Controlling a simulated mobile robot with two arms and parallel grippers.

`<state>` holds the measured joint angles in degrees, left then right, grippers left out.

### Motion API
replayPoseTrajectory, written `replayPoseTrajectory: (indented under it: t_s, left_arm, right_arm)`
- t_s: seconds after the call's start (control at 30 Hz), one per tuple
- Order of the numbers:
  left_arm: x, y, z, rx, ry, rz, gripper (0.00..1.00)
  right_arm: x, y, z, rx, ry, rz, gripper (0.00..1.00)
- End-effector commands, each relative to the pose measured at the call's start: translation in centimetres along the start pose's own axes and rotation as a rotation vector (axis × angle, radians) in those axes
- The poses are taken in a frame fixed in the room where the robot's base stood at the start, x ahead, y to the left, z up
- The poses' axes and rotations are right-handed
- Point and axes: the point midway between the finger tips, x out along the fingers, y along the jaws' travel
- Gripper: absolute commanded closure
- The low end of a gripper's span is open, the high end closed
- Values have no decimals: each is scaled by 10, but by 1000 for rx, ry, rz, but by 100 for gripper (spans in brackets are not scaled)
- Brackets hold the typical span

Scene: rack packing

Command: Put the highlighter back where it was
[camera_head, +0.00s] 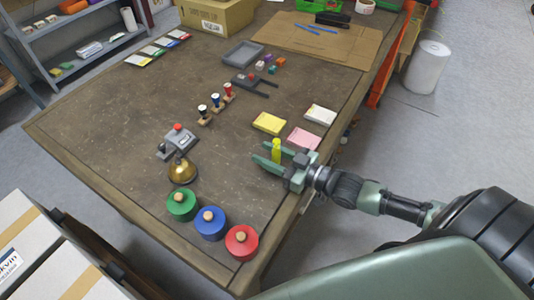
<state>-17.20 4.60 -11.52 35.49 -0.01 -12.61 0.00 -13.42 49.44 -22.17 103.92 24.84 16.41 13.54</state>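The yellow highlighter (276,150) stands upright near the right edge of the table, just left of the pink note pad. My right gripper (265,153) reaches in from the right, low over the table. Its two green fingers are spread, with the highlighter between them. The gap looks wider than the highlighter, so the fingers look open around it rather than closed on it. The lower finger hides the highlighter's base. My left gripper is not in view.
Yellow (269,123), pink (303,138) and white (320,115) pads lie close by. A brass bell (182,171), three round pots including a red one (242,242), several stamps (216,101) and a grey tray (243,53) stand around.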

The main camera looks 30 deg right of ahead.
Motion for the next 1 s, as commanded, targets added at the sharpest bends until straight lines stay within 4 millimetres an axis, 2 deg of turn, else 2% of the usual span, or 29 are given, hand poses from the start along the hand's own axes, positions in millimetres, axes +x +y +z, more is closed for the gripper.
replayPoseTrajectory:
  t_s: [0.23, 0.33, 0.8, 1.0]
  left_arm:
    - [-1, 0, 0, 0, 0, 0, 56]
    - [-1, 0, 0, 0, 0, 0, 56]
    - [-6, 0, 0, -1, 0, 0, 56]
    - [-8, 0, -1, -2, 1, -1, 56]
  right_arm:
    - [0, 0, -2, 0, 0, 0, 63]
    - [-8, 0, 0, 1, -3, 0, 63]
    - [-93, -1, 0, 2, -6, -1, 63]
    - [-115, 0, -1, 1, -3, 0, 63]
